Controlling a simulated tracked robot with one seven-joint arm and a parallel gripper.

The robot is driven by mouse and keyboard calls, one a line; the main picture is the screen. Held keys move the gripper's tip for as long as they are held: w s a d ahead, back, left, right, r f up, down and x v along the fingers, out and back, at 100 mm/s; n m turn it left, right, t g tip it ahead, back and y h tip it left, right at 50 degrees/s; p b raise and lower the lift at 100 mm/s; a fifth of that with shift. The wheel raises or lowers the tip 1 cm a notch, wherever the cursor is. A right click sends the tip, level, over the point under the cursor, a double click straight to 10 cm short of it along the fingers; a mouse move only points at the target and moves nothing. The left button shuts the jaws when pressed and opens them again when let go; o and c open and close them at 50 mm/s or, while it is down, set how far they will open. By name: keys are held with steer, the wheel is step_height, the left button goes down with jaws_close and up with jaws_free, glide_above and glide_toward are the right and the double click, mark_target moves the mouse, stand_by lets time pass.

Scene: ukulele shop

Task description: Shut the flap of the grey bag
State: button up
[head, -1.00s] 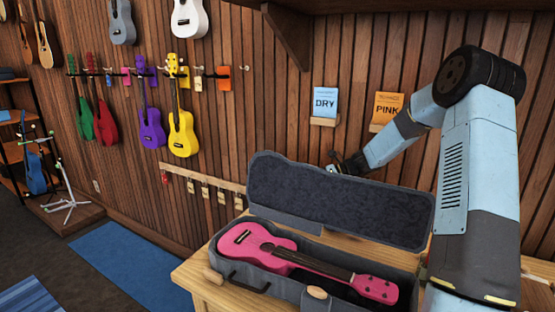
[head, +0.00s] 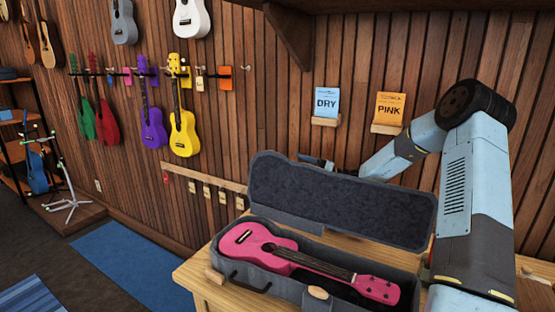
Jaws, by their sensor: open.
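The grey bag (head: 235,267) is a ukulele case lying on a wooden table. Its flap (head: 340,203) stands raised along the back edge, with its dark lining facing me. A pink ukulele (head: 262,245) lies inside the case, its neck pointing to the lower right. My gripper (head: 303,158) is behind the top edge of the flap, left of its middle. Only a small dark part of it shows above the edge; the flap hides the rest. I cannot tell whether it touches the flap.
The table (head: 205,292) has a bare strip at its left. The wooden wall stands close behind the case. Cards marked DRY (head: 326,101) and PINK (head: 390,108) sit on small wall ledges.

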mark_target(277, 158)
steer(key=x, duration=0.9)
steer(key=shift+d, duration=0.1)
steer(key=shift+c, duration=0.4)
steer(key=shift+f, duration=0.1)
jaws_close()
